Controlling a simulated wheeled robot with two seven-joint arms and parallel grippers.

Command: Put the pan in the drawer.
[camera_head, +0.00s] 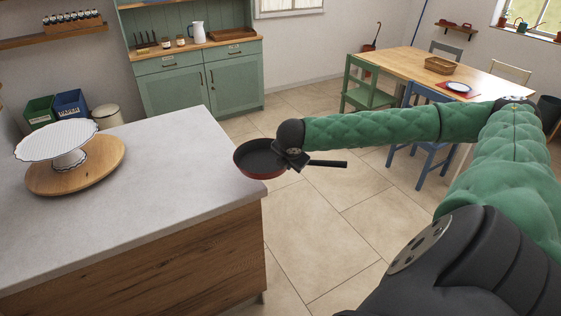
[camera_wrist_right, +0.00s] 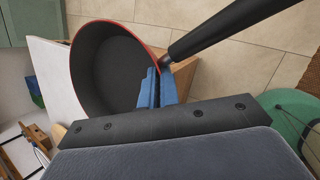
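The pan (camera_head: 257,158) is dark inside and red outside, with a long black handle. It is at the right edge of the grey-topped counter, level or nearly so; I cannot tell whether it touches the edge. My right gripper (camera_head: 290,158) is on the pan where the handle meets the bowl. In the right wrist view the blue fingers (camera_wrist_right: 157,88) are closed together at the rim of the pan (camera_wrist_right: 108,68). The green cabinet at the back has a left drawer (camera_head: 168,64) and a right drawer (camera_head: 233,50), both shut. My left gripper is not in view.
The counter (camera_head: 170,180) bears a white cake stand (camera_head: 57,143) on a round wooden board (camera_head: 110,160). Bins (camera_head: 70,104) stand behind it. A wooden table (camera_head: 435,72) with chairs is at the right. Tiled floor is open between the counter, cabinet and table.

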